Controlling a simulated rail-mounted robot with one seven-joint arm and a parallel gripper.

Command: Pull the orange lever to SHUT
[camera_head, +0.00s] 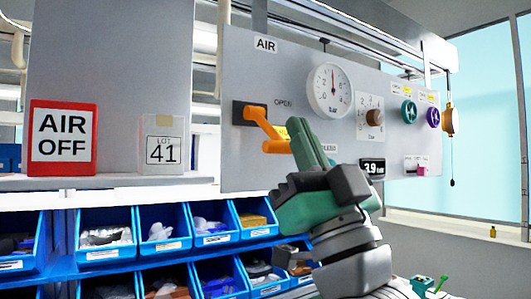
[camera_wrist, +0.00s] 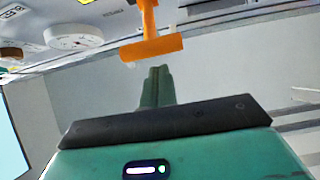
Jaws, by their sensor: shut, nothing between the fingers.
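The orange lever (camera_head: 266,128) is on the grey panel under the AIR sign, on a dark mount. Its arm slants down to the right from the mount and ends in a crossbar handle. An OPEN label (camera_head: 283,103) is above and right of it; a lower label is partly hidden by my gripper. My gripper (camera_head: 306,136) has green fingers, shut and empty, just right of the handle in the head view. In the wrist view the lever handle (camera_wrist: 151,48) lies just beyond the shut fingertips (camera_wrist: 158,70), with a small gap apparent between them.
The panel (camera_head: 235,160) also carries a round gauge (camera_head: 331,90), a brown knob (camera_head: 374,117), a green wheel (camera_head: 409,112) and a purple wheel (camera_head: 433,117). An AIR OFF sign (camera_head: 63,138) and a LOT 41 box (camera_head: 163,146) stand at left. Blue bins (camera_head: 105,262) are below.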

